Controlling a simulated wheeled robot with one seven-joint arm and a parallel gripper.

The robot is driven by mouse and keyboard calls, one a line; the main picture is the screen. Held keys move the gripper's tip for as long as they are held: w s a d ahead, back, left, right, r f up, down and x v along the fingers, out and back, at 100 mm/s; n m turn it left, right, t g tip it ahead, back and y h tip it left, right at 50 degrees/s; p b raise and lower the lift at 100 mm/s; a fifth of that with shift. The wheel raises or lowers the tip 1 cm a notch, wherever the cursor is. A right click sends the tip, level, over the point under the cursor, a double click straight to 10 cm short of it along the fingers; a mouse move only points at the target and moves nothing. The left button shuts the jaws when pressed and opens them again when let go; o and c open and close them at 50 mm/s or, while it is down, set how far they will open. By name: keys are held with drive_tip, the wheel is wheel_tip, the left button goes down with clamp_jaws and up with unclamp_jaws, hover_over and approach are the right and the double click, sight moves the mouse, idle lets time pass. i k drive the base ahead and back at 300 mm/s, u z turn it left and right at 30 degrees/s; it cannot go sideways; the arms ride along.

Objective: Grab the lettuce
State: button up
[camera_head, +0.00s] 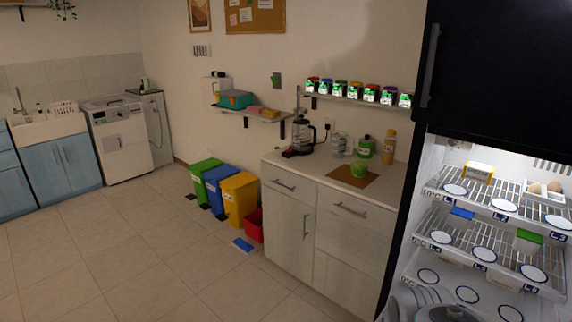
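The lettuce (359,169) is a round, bright green head. It sits on a brown board (340,174) on top of the pale counter cabinet (318,223), right of the middle of the view. Nothing covers it from this side. My gripper does not show in this view. Grey-white rounded shapes appear at the bottom edge near the fridge; I cannot tell whether they are part of my arm.
A coffee maker (304,135), glass jars (339,145), a green bottle (365,147) and a tan bottle (389,145) stand behind the lettuce. A shelf of spice dispensers (355,92) hangs above. The open fridge (410,220) stands at right. Floor at left is clear.

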sight(359, 169)
drive_tip(key=u, duration=0.6)
drive_tip(key=i, duration=0.8)
drive_tip(key=u, duration=0.45)
drive_tip(key=i, duration=0.95)
drive_tip(key=z, duration=0.85)
drive_tip(key=i, duration=1.3)
drive_tip(key=z, duration=0.3)
